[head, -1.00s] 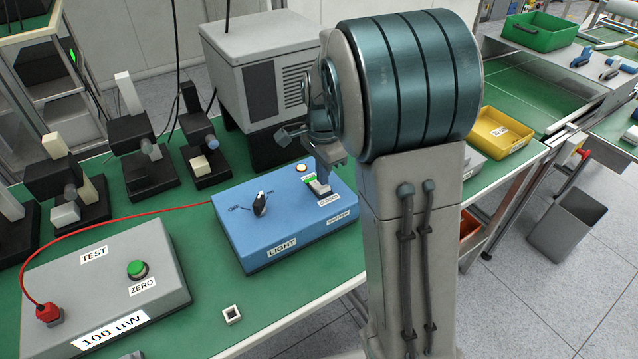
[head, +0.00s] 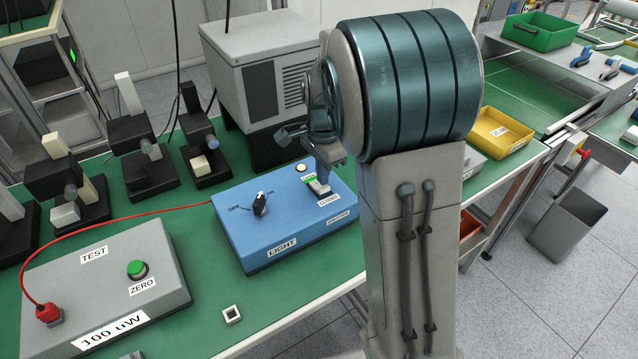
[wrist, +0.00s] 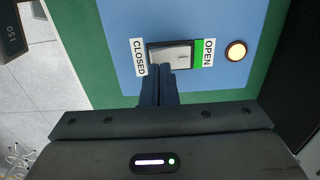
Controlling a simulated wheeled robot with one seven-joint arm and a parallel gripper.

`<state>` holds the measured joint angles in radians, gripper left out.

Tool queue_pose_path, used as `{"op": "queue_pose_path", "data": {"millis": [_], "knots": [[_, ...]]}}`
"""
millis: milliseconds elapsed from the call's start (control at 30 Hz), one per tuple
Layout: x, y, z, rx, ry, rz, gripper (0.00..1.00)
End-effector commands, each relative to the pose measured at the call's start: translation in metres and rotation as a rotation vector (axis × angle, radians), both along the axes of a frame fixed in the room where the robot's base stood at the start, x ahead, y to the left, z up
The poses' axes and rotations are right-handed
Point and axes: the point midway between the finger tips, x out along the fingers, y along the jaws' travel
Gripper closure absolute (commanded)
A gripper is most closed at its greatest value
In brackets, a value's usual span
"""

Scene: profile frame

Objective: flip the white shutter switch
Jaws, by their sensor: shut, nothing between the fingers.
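The white shutter switch (wrist: 172,55) sits in a dark frame on the blue LIGHT box (head: 235,222). In the wrist view the CLOSED label (wrist: 139,57) is on its left and the green-marked OPEN label (wrist: 204,53) on its right. It also shows in the head view (head: 319,188), partly hidden by my gripper. My gripper (wrist: 160,69) is shut and empty. Its fingertips are at the lower edge of the switch, nearer the CLOSED end. I cannot tell whether they touch it, nor which way the rocker is tilted.
A lit round lamp (wrist: 236,50) is beside the OPEN label. A black OFF/ON knob (head: 260,204) stands on the same box. A grey TEST box (head: 65,280) with a green button and red cable is at left.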

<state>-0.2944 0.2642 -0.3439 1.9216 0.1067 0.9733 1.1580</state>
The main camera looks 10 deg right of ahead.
Motion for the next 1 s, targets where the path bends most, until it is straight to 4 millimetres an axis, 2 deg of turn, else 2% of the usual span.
{"op": "queue_pose_path", "data": {"millis": [1000], "knots": [[0.0, 0.0, -0.011, 0.0, 0.0, 0.0, 1.0]]}}
